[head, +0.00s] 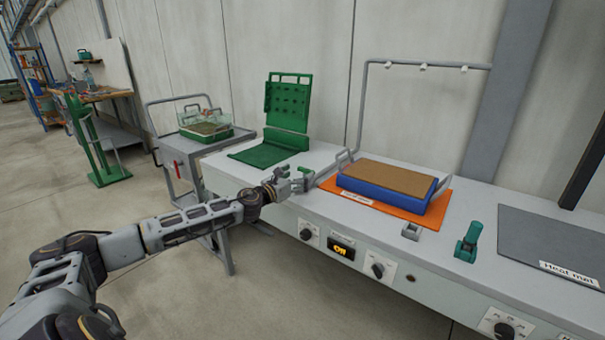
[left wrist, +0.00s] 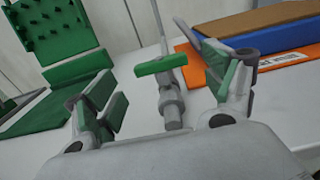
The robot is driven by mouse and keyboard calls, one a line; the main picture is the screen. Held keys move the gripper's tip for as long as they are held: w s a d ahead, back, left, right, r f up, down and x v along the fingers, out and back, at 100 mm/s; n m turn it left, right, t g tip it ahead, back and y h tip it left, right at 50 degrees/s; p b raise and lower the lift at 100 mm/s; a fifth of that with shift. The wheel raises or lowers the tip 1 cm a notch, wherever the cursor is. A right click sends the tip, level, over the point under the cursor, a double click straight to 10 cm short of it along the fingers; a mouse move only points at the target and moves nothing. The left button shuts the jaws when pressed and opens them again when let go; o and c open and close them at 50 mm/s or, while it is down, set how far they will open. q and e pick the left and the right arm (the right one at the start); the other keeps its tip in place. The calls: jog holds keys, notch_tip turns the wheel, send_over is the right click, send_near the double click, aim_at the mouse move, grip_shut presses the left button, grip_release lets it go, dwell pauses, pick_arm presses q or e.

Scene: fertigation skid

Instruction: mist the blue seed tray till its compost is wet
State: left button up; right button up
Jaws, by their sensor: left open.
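The blue seed tray (head: 385,196) sits on an orange mat (head: 431,215) on the bench. Its compost (head: 395,176) is an even light brown. A grey pipe with several white nozzles (head: 423,66) stands above and behind it. A grey valve with a green crossbar handle (left wrist: 161,65) stands left of the tray; the handle (head: 304,170) also shows in the head view. My left gripper (head: 293,179) is open at the valve. In the left wrist view its fingers (left wrist: 163,82) are apart, with the valve between them and visible gaps on both sides. My right gripper is out of view.
A green pegboard stand (head: 287,103) is at the bench's left end. A grey block (head: 411,231), a teal-handled item (head: 468,242) and a grey heat mat (head: 560,240) lie to the right. Dials and a lit display (head: 342,247) line the bench front. A trolley (head: 178,150) stands left.

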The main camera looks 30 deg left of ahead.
aim_at(305, 172)
pick_arm(q)
jog(key=shift+w, duration=0.6)
jog(key=shift+w+d, duration=0.1)
jog(key=shift+w, duration=0.75)
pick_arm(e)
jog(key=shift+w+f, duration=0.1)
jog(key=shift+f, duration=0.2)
pick_arm(q)
jog(key=c, duration=1)
jog(key=shift+d+p, duration=0.1)
jog(key=shift+p, duration=0.2)
